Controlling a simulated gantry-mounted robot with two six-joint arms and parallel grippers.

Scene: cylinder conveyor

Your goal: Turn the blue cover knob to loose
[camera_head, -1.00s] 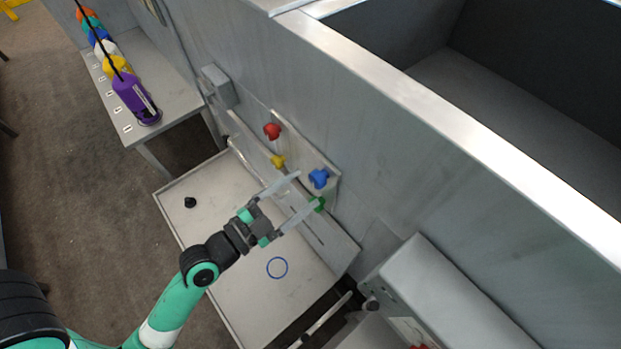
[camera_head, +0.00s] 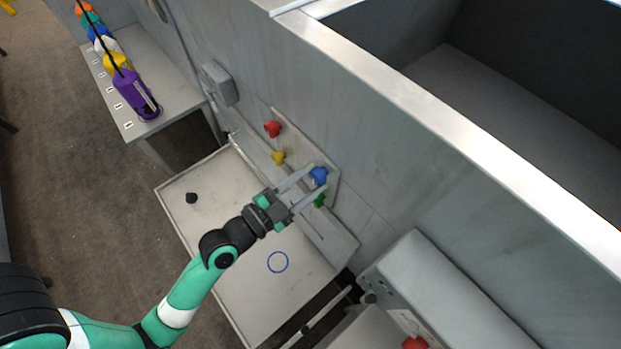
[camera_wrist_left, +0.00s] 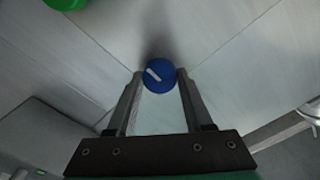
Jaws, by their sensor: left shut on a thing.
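The blue knob (camera_head: 319,176) sits on the grey wall panel, upper right of my left gripper in the head view. My left gripper (camera_head: 312,178) is shut on it, with one finger on each side. In the left wrist view the blue knob (camera_wrist_left: 160,75) is a round cap with a white slanted mark, between the fingertips (camera_wrist_left: 160,78). The right gripper does not show in either view.
A green knob (camera_head: 319,200) is just below the blue one; a yellow knob (camera_head: 279,158) and a red knob (camera_head: 272,129) are to the left. A tray (camera_head: 225,215) with a blue ring (camera_head: 278,262) and a black knob (camera_head: 191,198) lies below.

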